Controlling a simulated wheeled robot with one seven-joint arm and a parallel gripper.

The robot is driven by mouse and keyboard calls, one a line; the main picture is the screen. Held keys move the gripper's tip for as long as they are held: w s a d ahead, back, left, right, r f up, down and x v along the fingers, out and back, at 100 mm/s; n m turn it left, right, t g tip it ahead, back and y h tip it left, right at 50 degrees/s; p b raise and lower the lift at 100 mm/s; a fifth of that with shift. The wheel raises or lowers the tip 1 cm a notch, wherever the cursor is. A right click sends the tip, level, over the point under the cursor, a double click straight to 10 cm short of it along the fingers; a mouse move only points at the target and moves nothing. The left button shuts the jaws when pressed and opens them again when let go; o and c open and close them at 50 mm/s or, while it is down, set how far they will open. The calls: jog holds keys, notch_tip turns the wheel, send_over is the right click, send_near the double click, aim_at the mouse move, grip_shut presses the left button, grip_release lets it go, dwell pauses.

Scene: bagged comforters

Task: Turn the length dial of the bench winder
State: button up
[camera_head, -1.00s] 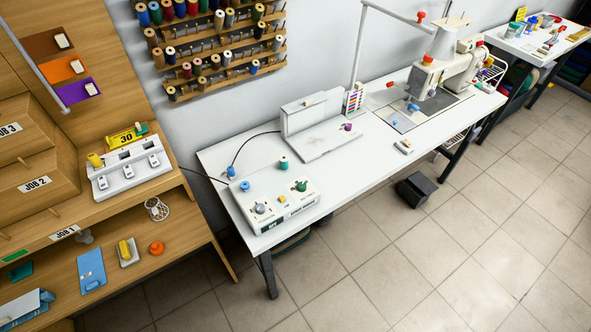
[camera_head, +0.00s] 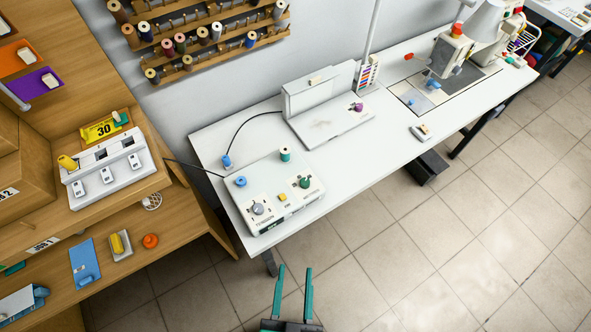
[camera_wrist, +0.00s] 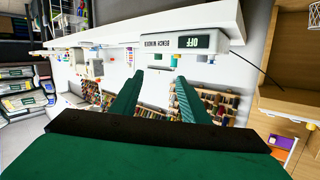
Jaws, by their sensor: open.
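The bench winder (camera_head: 270,222) is a low white box on the near left end of the white table. Its top carries a grey dial (camera_head: 257,208), a green knob (camera_head: 304,182) and a small yellow button (camera_head: 283,197). The print beside the dials is too small to read, so I cannot tell which is the length dial. In the wrist view its front panel (camera_wrist: 185,42) reads "BENCH WINDER" and "OFF", upside down. My gripper (camera_head: 294,269) has two green fingers, open and empty, in front of the table's near edge, apart from the winder.
Blue (camera_head: 240,181) and green (camera_head: 285,155) spools stand at the winder's back. A white stand (camera_head: 328,127) and a sewing machine (camera_head: 452,62) are farther right on the table (camera_head: 395,138). Wooden shelving (camera_head: 165,185) is close on the left. The tiled floor in front is clear.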

jog(key=w+a+r+m+t+y, duration=0.25)
jog(key=w+a+r, duration=0.3)
jog(key=w, duration=0.35)
jog(key=w+a+r+m+t+y, duration=0.1)
jog(key=w+a+r+m+y, duration=0.15)
jog(key=w+a+r, duration=0.45)
jog(key=w+a+r+m+t+y, duration=0.1)
jog(key=w+a+r+m, duration=0.25)
jog(key=w, duration=0.65)
jog(key=w+a+r+n+g+y, duration=0.35)
jog(key=a+r+n+y, duration=0.25)
jog(key=a+r+y, duration=0.7)
jog(key=s+a+r+n+g, duration=0.2)
jog(key=a+r+n+g, duration=0.2)
jog(key=g, duration=0.2)
jog(key=m+g+h, duration=0.4)
jog(key=g+h, duration=0.7)
jog(key=h, duration=0.8)
send_over(305, 182)
notch_tip(305, 182, down, 24)
jog(key=r, duration=0.1)
notch_tip(305, 182, down, 11)
jog(key=shift+r, duration=0.1)
